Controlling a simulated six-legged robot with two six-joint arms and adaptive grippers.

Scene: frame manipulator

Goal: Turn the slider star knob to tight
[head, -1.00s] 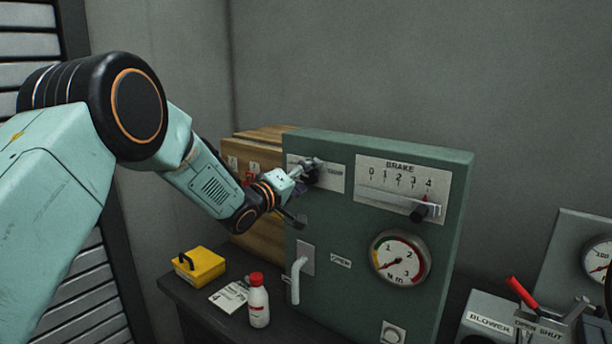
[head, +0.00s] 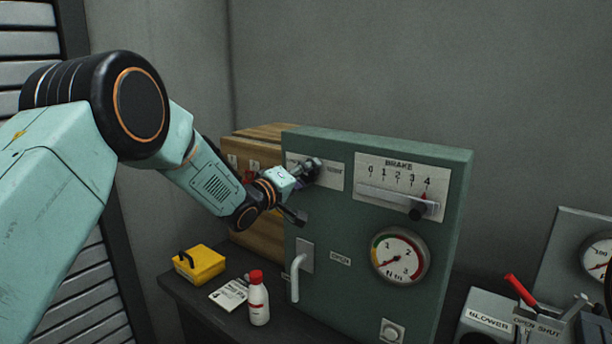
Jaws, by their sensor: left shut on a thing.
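A green cabinet (head: 345,240) stands on a dark bench. A dark knob (head: 312,170) sits on the label plate (head: 332,172) at its upper left; the plate's words are too small to read. My left gripper (head: 305,175) is shut on this knob and partly hides it. To the right, the brake scale (head: 402,180) runs from 0 to 4, and its black slider handle (head: 418,212) stands near 4 beside a red mark. My right gripper is not in view.
A round gauge (head: 400,255) and a pale lever (head: 297,275) are on the cabinet front. A white bottle (head: 258,303) with a red cap, a card (head: 229,293) and a yellow box (head: 199,264) stand at the left. A blower box (head: 500,318) with a red lever is at right.

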